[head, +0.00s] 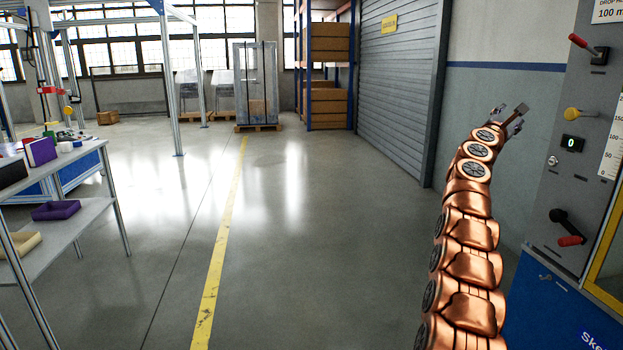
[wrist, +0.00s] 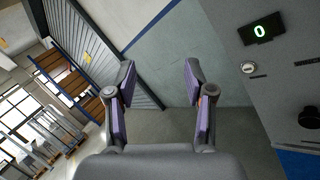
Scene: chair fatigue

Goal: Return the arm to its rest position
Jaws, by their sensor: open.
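My copper-coloured arm reaches up and forward along the right side of the head view. My gripper (head: 516,117) is at its far end, raised in front of the wall and left of the grey control panel (head: 563,178). In the wrist view my gripper (wrist: 160,82) is open. Its two fingers with purple pads stand apart and nothing is between them. The panel also shows at the right of the wrist view, with a display reading 0 (wrist: 262,30).
The panel carries a red-handled switch (head: 588,46), a yellow knob (head: 573,114) and a lower red-tipped lever (head: 568,232). A table (head: 85,215) with bins stands at the left. A shutter (head: 404,95) and shelving (head: 329,75) are behind. The middle floor is clear.

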